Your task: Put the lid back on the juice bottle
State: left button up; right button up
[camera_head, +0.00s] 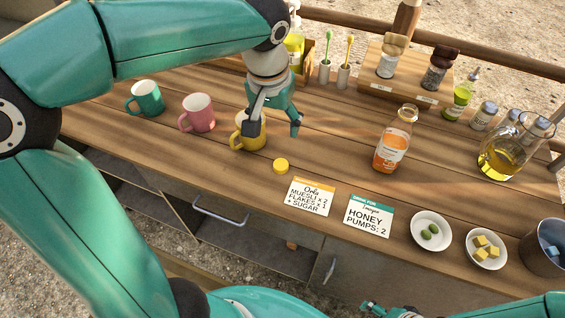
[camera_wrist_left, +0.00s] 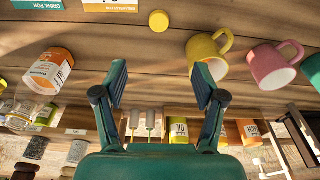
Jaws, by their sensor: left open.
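The yellow lid (camera_head: 281,166) lies flat on the wooden counter, left of the juice bottle, and also shows in the wrist view (camera_wrist_left: 159,20). The juice bottle (camera_head: 391,150) stands upright with an orange label and a bare mouth; it shows at the left of the wrist view (camera_wrist_left: 48,72). My left gripper (camera_head: 273,126) is open and empty above the counter, behind the lid and apart from it. Its two fingers are spread in the wrist view (camera_wrist_left: 161,80). My right gripper (camera_head: 374,308) shows only partly at the bottom edge.
A yellow mug (camera_head: 248,133) stands close to my left gripper, with a pink mug (camera_head: 199,112) and a teal mug (camera_head: 147,98) further left. Two cards (camera_head: 310,196) lie near the front edge. A glass oil jug (camera_head: 500,155) stands right of the bottle.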

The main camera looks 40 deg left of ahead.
pick_arm(q)
send_over(281, 164)
jog(key=s, duration=0.1)
notch_tip(281, 164, down, 11)
jog(key=shift+f, duration=0.15)
jog(key=f, duration=0.5)
jog(key=shift+w+f, duration=0.1)
jog(key=shift+w, duration=0.25)
jog(key=c, duration=0.8)
jog(key=shift+r, duration=0.2)
notch_tip(281, 164, up, 20)
jog(key=shift+f+p, duration=0.1)
jog(key=shift+p, duration=0.4)
